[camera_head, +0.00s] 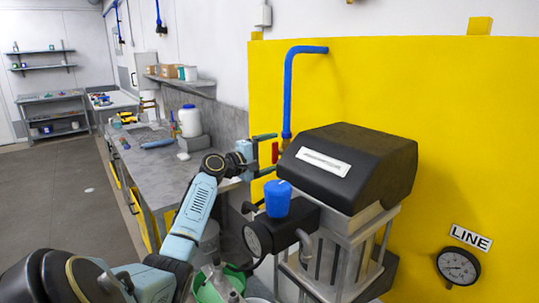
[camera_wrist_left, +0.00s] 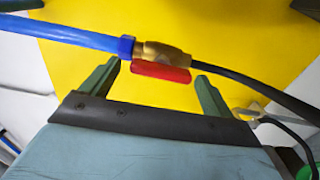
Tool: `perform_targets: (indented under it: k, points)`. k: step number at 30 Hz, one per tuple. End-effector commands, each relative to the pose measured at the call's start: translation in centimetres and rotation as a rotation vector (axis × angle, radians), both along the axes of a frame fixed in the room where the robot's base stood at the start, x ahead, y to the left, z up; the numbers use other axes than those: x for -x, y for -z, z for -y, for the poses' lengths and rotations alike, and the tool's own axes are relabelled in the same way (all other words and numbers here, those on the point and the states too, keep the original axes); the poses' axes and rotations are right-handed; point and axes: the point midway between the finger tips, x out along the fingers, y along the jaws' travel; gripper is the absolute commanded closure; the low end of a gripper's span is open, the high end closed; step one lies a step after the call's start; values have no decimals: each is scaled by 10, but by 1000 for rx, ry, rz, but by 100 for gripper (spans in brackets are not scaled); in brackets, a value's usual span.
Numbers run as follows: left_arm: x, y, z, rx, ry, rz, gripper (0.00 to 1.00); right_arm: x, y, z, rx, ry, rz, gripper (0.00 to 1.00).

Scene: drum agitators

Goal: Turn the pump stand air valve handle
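The red valve handle (camera_head: 275,152) is on the blue air pipe (camera_head: 287,95) in front of the yellow panel. In the left wrist view the handle (camera_wrist_left: 160,71) lies crosswise below a brass valve body (camera_wrist_left: 163,52). My left gripper (camera_head: 268,154) is open, with its two green fingers above and below the handle in the head view. In the left wrist view the fingers (camera_wrist_left: 157,76) stand apart, one at each end of the handle, with a visible gap at the right finger. Contact at the left finger is hard to tell. My right gripper is not in view.
The black-topped pump (camera_head: 345,165) with a blue knob (camera_head: 278,198) and a gauge (camera_head: 258,238) stands close right of my left gripper. A grey workbench (camera_head: 165,178) with a white jar (camera_head: 190,121) is at left. A black hose (camera_wrist_left: 255,85) leaves the valve.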

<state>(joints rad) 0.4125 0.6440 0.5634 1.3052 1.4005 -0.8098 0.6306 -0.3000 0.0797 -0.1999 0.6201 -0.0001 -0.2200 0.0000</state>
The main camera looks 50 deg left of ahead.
Motion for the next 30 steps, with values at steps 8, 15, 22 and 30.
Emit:
perform_targets:
  k: [8,15,22,30]
  points:
    - [2,1,0,-2,1,-2,13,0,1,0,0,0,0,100]
    - [32,3,-1,-7,0,-3,13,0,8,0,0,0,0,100]
    - [84,4,-2,-5,0,-4,13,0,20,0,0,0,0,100]
    - [126,2,-4,-2,0,-2,13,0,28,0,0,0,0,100]
